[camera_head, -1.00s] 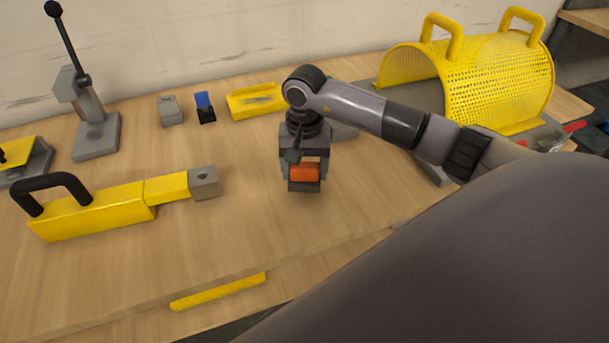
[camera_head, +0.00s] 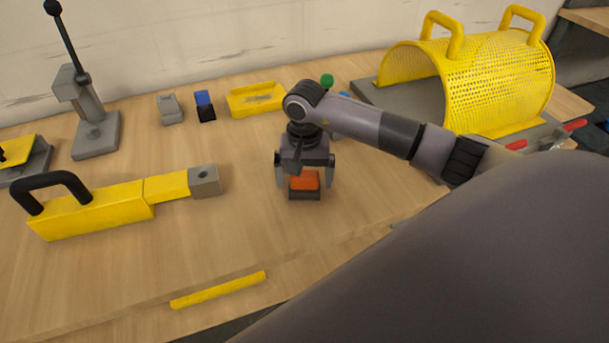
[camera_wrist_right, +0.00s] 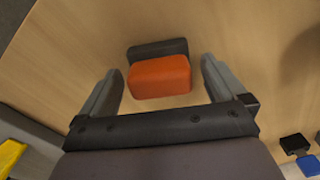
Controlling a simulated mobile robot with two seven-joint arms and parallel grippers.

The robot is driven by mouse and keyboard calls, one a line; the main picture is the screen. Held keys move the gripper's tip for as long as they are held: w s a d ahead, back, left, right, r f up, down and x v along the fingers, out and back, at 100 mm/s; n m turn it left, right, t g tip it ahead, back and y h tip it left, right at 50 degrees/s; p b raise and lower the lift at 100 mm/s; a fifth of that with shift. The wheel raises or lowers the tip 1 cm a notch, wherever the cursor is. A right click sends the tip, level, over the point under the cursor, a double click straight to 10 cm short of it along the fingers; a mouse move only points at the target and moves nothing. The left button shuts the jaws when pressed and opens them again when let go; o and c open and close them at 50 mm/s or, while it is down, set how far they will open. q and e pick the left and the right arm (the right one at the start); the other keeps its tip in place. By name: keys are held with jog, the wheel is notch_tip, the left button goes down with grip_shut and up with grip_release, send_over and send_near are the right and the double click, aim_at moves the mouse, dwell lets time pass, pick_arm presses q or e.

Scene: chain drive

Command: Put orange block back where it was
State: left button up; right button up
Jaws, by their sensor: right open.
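My right gripper (camera_head: 304,184) is open, with one finger on each side of the block and a gap to each. The gripper also shows in the right wrist view (camera_wrist_right: 160,85). My left gripper is not in view.
A yellow tool with a black handle (camera_head: 90,210) lies to the left. A blue-topped block (camera_head: 204,106), a grey block (camera_head: 170,109) and a yellow tray (camera_head: 256,101) stand behind. A perforated yellow guard (camera_head: 495,85) stands at the back right.

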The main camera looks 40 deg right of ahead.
aim_at(304, 174)
notch_tip(304, 174, up, 12)
jog(key=b, duration=0.1)
dwell(0.4)
jog(key=shift+r, duration=0.1)
